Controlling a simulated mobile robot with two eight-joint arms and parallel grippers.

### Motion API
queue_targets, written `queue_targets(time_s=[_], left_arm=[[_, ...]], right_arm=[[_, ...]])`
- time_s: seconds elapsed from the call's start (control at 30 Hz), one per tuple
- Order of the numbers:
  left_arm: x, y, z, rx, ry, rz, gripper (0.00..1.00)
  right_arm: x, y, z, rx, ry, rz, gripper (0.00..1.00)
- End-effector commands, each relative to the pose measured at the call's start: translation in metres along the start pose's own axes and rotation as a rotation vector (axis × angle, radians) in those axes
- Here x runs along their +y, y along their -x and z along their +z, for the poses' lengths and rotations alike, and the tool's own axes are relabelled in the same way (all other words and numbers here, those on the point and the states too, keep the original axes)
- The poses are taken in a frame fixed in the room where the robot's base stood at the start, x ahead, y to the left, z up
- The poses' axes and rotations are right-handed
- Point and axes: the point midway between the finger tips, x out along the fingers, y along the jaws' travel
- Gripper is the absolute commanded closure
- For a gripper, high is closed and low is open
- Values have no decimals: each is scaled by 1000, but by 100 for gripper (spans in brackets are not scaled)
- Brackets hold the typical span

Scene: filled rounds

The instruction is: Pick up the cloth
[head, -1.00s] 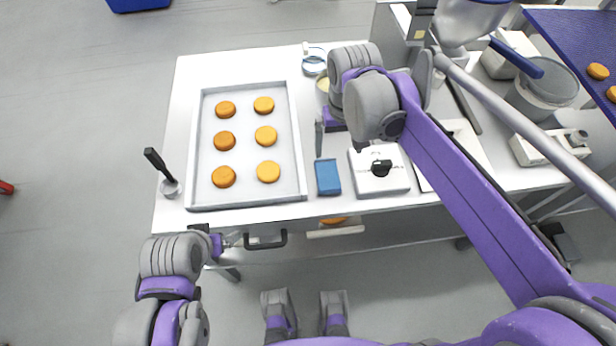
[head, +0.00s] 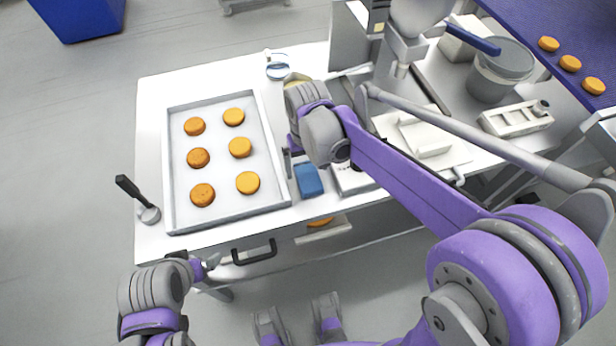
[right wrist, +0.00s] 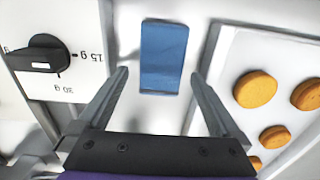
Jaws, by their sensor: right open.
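The cloth is a small blue folded rectangle (head: 308,180) lying flat on the white table, right of the tray of filled rounds. In the right wrist view the cloth (right wrist: 163,57) lies ahead, between the lines of the two fingers. My right gripper (right wrist: 158,75) is open and empty, with a finger to each side of the cloth's near end and apart from it.
A grey tray (head: 168,160) with several orange rounds stands close left of the cloth. A white device with a black dial knob (right wrist: 47,54) stands close on its other side. A black handle (head: 255,254) juts from the table front. A pot (head: 497,75) stands at the back right.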

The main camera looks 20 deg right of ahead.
Motion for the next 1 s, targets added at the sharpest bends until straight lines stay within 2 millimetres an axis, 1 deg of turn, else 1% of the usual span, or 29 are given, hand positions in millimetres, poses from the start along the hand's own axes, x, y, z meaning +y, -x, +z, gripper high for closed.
queue_targets(time_s=[0.03,0.13,0.37,0.4,0.47,0.5,0.57,0.6,0.67,0.7,0.83,0.87,1.0], left_arm=[[0,-2,1,-1,0,0,0],[0,-2,1,-1,0,0,0],[0,-2,1,-1,0,0,0],[0,-2,1,-1,0,0,0],[0,-2,1,-1,0,0,0],[0,-2,1,-1,0,0,0],[0,-2,1,-1,0,0,0],[0,-2,1,-1,0,0,0],[0,-2,1,-1,0,0,0],[0,-2,1,-1,0,0,0],[0,-2,1,-1,0,0,0],[0,-2,1,-1,0,0,0],[0,-2,1,-1,0,0,0]], right_arm=[[0,-8,0,0,0,0,0],[0,-16,0,0,1,0,0],[-1,-18,0,0,1,0,0],[-1,-18,0,0,1,0,2],[-1,-18,0,0,1,0,13],[-1,-18,0,0,1,0,20],[-1,-18,0,0,1,0,31],[-1,-18,0,0,1,0,38],[-1,-18,0,0,1,0,49],[-1,-18,0,0,1,0,56],[-1,-18,0,0,1,0,79],[-1,-18,0,0,1,0,81],[-1,-18,0,0,1,0,81]])
